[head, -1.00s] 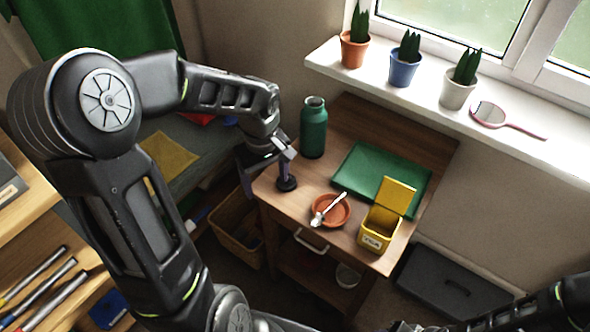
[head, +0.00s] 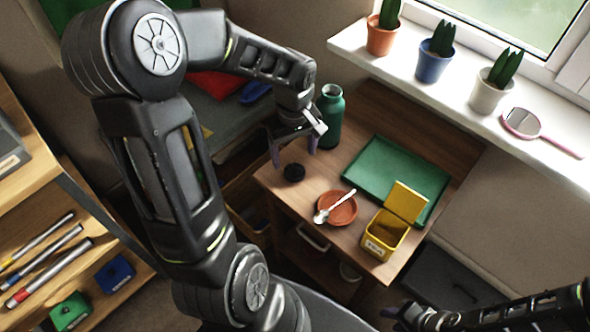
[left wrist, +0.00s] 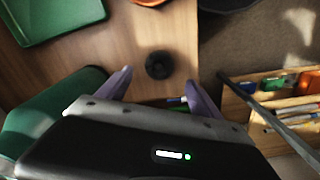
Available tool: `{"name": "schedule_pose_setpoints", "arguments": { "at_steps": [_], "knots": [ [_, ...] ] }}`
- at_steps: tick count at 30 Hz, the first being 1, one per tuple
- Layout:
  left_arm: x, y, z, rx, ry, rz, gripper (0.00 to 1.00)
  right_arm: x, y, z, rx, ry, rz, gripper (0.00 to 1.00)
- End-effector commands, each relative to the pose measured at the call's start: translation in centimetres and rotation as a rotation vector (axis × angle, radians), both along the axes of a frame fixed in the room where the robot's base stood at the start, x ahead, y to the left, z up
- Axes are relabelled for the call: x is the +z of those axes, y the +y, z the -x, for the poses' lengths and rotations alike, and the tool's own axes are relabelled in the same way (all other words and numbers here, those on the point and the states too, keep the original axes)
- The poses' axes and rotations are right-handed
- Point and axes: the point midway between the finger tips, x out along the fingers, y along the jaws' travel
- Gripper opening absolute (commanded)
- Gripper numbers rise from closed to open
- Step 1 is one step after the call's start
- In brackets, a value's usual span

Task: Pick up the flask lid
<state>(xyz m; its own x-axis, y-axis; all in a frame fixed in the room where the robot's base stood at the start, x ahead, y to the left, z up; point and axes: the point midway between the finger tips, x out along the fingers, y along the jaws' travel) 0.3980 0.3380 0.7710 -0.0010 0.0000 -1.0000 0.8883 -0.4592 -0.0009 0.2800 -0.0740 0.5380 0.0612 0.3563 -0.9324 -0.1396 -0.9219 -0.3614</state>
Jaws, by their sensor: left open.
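The flask lid (head: 294,173) is a small black round piece lying on the wooden table near its left corner. It also shows in the left wrist view (left wrist: 159,65), just beyond my fingertips and lined up between them. My left gripper (head: 294,152) is open and empty, its two purple fingers spread above and slightly behind the lid, apart from it. The green flask (head: 331,112) stands upright and open behind the gripper. My right gripper (head: 408,315) is at the bottom right edge, away from the table; its jaws are unclear.
A terracotta saucer (head: 352,212) with a white spoon (head: 333,206) sits right of the lid. A green tray (head: 378,168) and an open yellow box (head: 375,243) are further right. The tabletop immediately around the lid is clear.

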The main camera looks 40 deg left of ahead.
Motion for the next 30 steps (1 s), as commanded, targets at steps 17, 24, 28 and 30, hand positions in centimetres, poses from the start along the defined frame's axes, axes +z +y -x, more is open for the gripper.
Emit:
{"name": "schedule_pose_setpoints", "arguments": {
  "at_steps": [17,24,28,30],
  "knots": [
    [-2.8,-0.2,0.1,-0.002,0.005,0.002,0.75,0.1,0.0,0.0,0.0,0.0,0.0,0.36],
    [-5.7,-0.2,0.0,-0.001,0.0,0.001,0.75,0.0,0.0,0.0,0.0,0.0,0.0,0.36],
    [-5.7,-0.2,-0.1,-0.001,-0.001,0.0,0.75,0.0,0.0,0.0,0.0,0.0,0.0,0.36],
    [-5.7,-0.2,-0.1,-0.001,-0.001,0.0,0.75,0.0,0.0,0.0,0.0,0.0,0.0,0.36]
  ]
}}
